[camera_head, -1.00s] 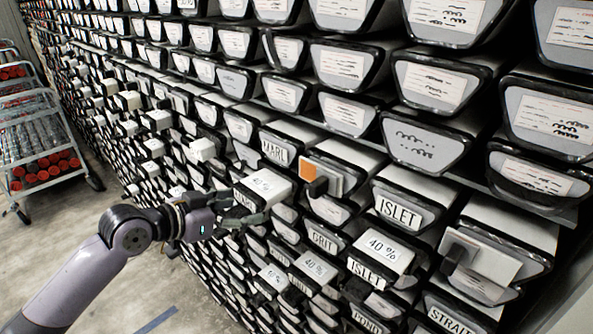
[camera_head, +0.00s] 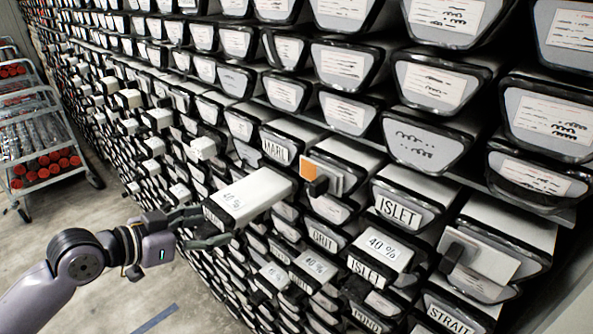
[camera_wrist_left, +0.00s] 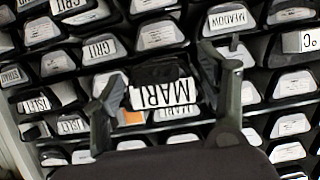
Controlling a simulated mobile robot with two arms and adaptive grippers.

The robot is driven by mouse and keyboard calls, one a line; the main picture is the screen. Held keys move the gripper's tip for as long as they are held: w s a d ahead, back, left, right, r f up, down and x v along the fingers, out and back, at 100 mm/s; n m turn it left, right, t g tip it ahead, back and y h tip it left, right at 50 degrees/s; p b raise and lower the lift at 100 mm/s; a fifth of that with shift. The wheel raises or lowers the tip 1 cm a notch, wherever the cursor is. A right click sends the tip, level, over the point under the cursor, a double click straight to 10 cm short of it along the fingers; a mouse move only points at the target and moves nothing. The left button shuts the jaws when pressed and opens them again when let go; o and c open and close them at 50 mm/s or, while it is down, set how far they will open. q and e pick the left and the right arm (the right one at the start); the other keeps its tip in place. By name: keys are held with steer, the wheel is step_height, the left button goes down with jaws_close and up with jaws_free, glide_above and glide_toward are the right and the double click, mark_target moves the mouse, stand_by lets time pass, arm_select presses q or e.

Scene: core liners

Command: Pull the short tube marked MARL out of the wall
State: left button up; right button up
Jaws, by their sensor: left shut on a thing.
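My left gripper (camera_head: 212,226) is shut on a short pale tube (camera_head: 248,196) with "40 %" on its top. The tube sticks well out of the wall and its inner end is still at the wall in the head view; whether any of it is inside I cannot tell. In the left wrist view its front label reads MARL (camera_wrist_left: 165,94), between the two fingers. In the head view the fingers hide most of that front label. Another tube marked MARL (camera_head: 276,149) sits in the wall above. My right gripper is not in view.
Rows of labelled tubes fill the wall. Tubes marked ISLET (camera_head: 399,210) and GRIT (camera_head: 322,240), and one with an orange patch (camera_head: 323,174), are close by on the right. A trolley with red-capped tubes (camera_head: 47,167) stands at the left. The floor before the wall is clear.

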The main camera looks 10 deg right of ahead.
arm_select(q)
steer(key=shift+s+a+b, duration=0.25)
steer(key=shift+s+a, duration=0.6)
steer(key=shift+a, duration=0.3)
steer(key=shift+s+a+b, duration=0.2)
steer(key=shift+s+a, duration=0.6)
steer(key=shift+a, duration=0.3)
steer(key=shift+r, duration=0.1)
steer(key=o, duration=1.9)
steer(key=shift+o, duration=0.6)
steer(key=v, duration=1.2)
